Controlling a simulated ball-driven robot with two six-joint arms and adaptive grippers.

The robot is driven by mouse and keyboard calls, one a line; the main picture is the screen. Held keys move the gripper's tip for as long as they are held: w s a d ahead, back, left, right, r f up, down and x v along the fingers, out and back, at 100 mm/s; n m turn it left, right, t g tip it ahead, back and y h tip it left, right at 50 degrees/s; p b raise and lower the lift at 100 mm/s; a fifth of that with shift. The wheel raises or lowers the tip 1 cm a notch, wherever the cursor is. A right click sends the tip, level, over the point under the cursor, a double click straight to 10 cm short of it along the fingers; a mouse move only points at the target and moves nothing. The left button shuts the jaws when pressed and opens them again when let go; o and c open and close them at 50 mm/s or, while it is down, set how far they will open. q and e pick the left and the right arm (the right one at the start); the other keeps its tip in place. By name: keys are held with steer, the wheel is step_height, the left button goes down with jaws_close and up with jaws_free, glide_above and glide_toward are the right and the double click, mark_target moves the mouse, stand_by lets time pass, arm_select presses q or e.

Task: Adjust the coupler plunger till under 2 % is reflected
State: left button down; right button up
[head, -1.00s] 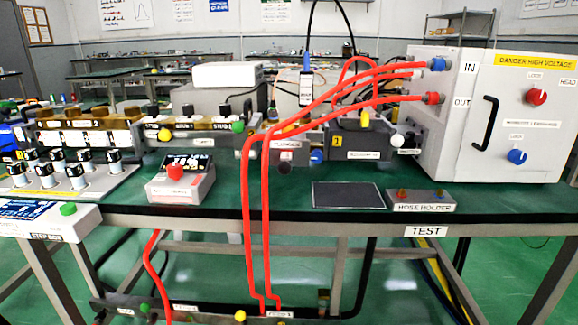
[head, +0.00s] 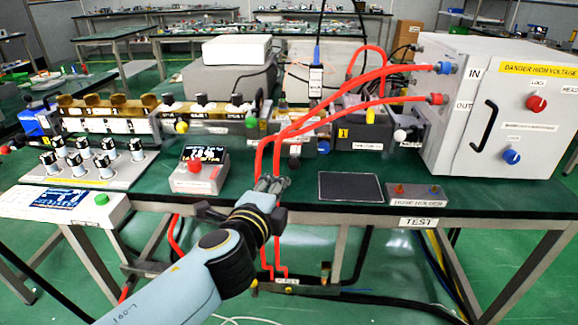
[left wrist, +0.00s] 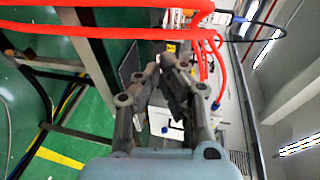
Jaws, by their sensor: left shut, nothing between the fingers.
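My left gripper (head: 272,184) comes in from the lower left in the head view, at the front edge of the green bench, in front of the red hoses (head: 262,150). It is shut with nothing in it. In the left wrist view its fingertips (left wrist: 170,62) are close together, with red hoses running across beyond them. A line of waveguide parts runs along the bench, with several knobs; a yellow knob (head: 182,126), a green knob (head: 252,128) and a white knob (head: 400,136) show. I cannot tell which is the coupler plunger. A small meter (head: 200,170) with a red button stands at the front; its reading is too small to read.
A large white high-voltage cabinet (head: 440,140) stands at the right, with the red hoses joined to its side. A dark flat pad (head: 350,187) and a hose holder (head: 414,193) lie at the front. A panel of several knobs (head: 90,165) and a step box (head: 65,204) sit at left.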

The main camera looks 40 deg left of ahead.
mark_target(291, 165)
arm_select(q)
steer(key=x, duration=0.9)
steer(key=shift+w+a, duration=0.1)
steer(key=shift+w+a+f+b, duration=0.15)
steer(key=shift+w+a+b, duration=0.05)
steer(key=shift+w+b, duration=0.2)
steer(key=shift+s, duration=0.1)
